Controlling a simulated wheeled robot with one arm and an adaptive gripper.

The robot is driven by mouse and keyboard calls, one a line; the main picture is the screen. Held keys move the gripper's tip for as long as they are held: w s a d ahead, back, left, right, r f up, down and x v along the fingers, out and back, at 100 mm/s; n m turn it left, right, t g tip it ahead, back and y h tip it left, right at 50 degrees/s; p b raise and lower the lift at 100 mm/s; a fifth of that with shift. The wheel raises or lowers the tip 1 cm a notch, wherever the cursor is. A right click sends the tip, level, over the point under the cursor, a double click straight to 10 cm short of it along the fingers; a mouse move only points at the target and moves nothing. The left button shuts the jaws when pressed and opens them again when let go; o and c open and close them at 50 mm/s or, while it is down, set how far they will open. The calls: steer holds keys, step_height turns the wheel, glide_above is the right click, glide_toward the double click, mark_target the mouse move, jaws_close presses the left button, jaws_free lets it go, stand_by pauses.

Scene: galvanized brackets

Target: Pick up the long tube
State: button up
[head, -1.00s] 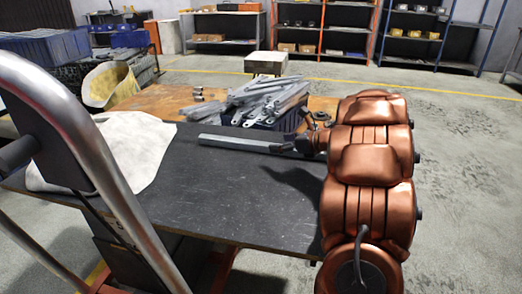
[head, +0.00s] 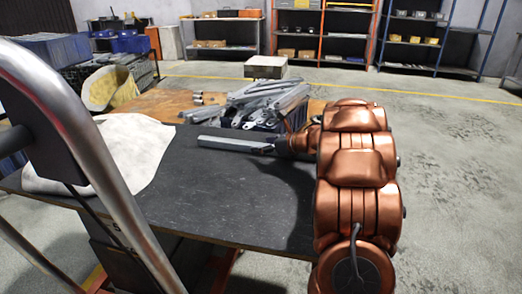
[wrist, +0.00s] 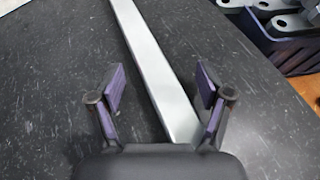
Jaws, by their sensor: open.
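The long tube (wrist: 150,60) is a straight, silver-grey metal length lying on the dark tabletop. In the head view the tube (head: 228,143) lies in front of the bracket pile, its right end at my gripper (head: 282,147). In the wrist view my gripper (wrist: 161,88) is open, with a dark, purple-padded finger on each side of the tube. The tube runs between the fingers with a gap on both sides, closer to the right finger. Its near end reaches the gripper body, which may hide part of it. I cannot tell the fingertips' height above the table.
A dark blue crate (wrist: 258,35) heaped with galvanized brackets (head: 265,95) stands close behind the tube. A white cloth (head: 125,150) covers the table's left side. The dark tabletop (head: 225,195) in front of the tube is clear. A metal rail crosses the left foreground.

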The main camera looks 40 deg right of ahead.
steer(key=shift+c, duration=0.2)
jaws_close()
stand_by(0.4)
